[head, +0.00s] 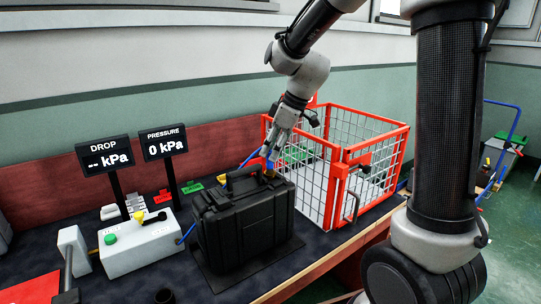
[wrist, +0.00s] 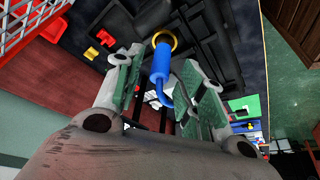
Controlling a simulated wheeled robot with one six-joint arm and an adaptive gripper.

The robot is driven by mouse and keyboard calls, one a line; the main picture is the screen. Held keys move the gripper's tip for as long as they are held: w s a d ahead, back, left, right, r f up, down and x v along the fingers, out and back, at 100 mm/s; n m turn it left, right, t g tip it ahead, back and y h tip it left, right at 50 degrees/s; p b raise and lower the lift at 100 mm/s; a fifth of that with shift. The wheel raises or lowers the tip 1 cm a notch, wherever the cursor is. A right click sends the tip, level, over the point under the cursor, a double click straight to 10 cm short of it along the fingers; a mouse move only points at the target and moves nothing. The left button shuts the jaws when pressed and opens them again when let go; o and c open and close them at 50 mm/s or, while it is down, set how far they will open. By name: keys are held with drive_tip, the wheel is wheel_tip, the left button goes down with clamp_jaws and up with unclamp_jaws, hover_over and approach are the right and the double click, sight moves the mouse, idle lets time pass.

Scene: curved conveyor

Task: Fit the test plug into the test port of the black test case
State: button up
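The black test case (head: 243,222) stands closed on the dark bench mat, and its dark surface fills the upper wrist view (wrist: 213,45). A yellow ring (wrist: 165,39) marks the test port on it. The blue test plug (wrist: 161,62) has its tip at this ring; how deep it sits cannot be told. A blue hose bends away from its rear. My gripper (wrist: 165,75) is open, with its green-padded fingers on either side of the plug and gaps visible between. In the head view my gripper (head: 271,150) is just above the case top, beside the handle.
A red wire cage (head: 345,143) stands close behind and right of the case. Two displays read "DROP -- kPa" (head: 104,157) and "PRESSURE 0 kPa" (head: 163,143). Red and green parts lie behind the case.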

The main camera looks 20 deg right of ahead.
drive_tip(key=v, duration=0.9)
drive_tip(key=s+d+f+m+h, duration=0.1)
drive_tip(key=s+d+m, duration=0.4)
drive_tip(key=s, duration=0.7)
drive_tip(key=s+d+f+m+t+h, duration=0.1)
drive_tip(key=s+d+m, duration=0.5)
drive_tip(key=s, duration=0.6)
drive_tip(key=shift+f+t+h, duration=0.15)
drive_tip(key=shift+t+h, duration=0.15)
drive_tip(key=shift+h, duration=0.5)
drive_tip(key=shift+d, duration=0.1)
